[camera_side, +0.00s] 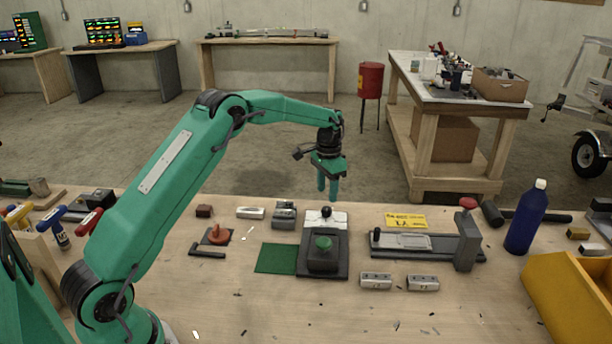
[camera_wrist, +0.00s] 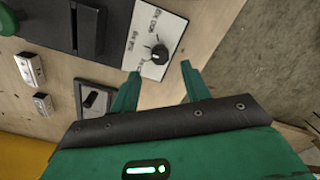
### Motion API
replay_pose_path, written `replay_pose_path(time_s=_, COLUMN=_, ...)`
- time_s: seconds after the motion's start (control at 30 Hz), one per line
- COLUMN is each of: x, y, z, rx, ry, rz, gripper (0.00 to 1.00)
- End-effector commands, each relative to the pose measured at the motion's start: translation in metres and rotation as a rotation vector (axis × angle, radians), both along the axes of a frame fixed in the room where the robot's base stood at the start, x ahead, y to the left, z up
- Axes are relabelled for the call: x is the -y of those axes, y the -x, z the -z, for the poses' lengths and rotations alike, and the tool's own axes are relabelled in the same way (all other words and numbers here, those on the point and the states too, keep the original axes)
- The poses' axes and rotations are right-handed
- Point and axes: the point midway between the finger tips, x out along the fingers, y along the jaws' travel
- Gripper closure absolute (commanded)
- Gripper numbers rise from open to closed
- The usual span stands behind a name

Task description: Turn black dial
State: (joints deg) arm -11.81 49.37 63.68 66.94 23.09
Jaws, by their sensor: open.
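The black dial (camera_wrist: 158,53) is a small round knob on a white printed plate (camera_wrist: 150,30) in the wrist view. It also shows in the side view as a small dark knob (camera_side: 326,211) at the far end of a black-based fixture (camera_side: 308,262). My gripper (camera_side: 328,197) points down above the dial in the side view, its fingers apart and empty. In the wrist view the open fingertips (camera_wrist: 160,71) lie either side of a gap, with the dial just beyond it. The fingers do not appear to touch the dial.
A green knob (camera_side: 323,243) stands nearer on the same fixture. A grey clamp unit (camera_side: 284,214) sits to its left, and a slide fixture with a red knob (camera_side: 468,203) to its right. A blue bottle (camera_side: 526,217) and yellow bin (camera_side: 570,295) are farther right.

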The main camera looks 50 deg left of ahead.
Motion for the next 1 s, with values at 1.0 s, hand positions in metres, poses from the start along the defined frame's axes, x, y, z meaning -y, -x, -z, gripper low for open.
replay_pose_path(time_s=1.0, x=0.000, y=0.000, z=0.056, rx=0.000, ry=0.000, rz=0.000, gripper=0.85)
